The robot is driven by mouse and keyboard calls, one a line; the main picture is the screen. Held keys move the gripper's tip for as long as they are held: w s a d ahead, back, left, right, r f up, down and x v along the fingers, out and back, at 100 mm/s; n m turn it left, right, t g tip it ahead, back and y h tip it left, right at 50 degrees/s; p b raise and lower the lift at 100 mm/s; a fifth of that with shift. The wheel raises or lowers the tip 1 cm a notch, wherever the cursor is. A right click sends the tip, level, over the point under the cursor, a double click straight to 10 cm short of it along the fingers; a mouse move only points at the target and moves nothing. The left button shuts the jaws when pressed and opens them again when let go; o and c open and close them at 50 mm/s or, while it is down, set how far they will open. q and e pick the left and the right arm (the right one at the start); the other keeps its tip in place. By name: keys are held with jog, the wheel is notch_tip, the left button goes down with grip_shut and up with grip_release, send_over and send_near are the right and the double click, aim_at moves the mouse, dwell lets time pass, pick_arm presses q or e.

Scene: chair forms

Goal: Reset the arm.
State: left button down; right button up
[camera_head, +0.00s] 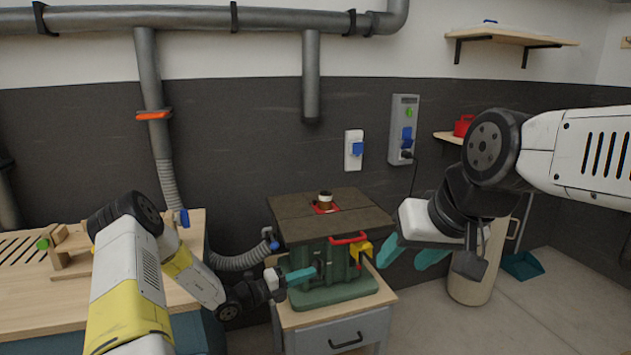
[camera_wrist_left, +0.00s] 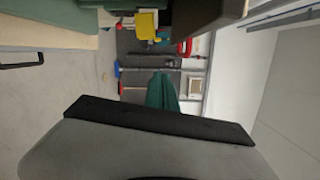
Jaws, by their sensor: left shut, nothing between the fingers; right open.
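My left arm comes in from the left in the head view. Its gripper (camera_head: 301,275) has teal fingers that are shut with nothing between them. It points right, in front of the green machine base, below the table top; I cannot tell if it touches the machine. In the left wrist view its teal fingers (camera_wrist_left: 162,92) show as one closed shape. My right arm comes in from the right. Its gripper (camera_head: 410,255) is open and empty, with its teal fingers apart, to the right of the machine.
A wooden workbench (camera_head: 35,295) is at left. A beige bin (camera_head: 480,275) stands behind my right gripper. Open floor (camera_head: 530,315) lies at right.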

pick_arm(q)
jog(key=s+d+r+m+g+y, duration=0.3)
jog(key=s+r+m+g, duration=0.6)
jog(key=s+r+m, duration=0.9)
jog(key=s+a+r+m+t+y, duration=0.3)
jog(key=s+a+r+m+y, duration=0.2)
jog(key=m, duration=0.6)
jog(key=s+a+r+m+t+y, duration=0.3)
jog(key=s+a+r+m+y, duration=0.2)
jog(key=s+a+m, duration=0.4)
jog(key=shift+s+a+r+m+y, duration=0.3)
jog(key=shift+r+m, duration=0.4)
jog(key=shift+m, duration=0.4)
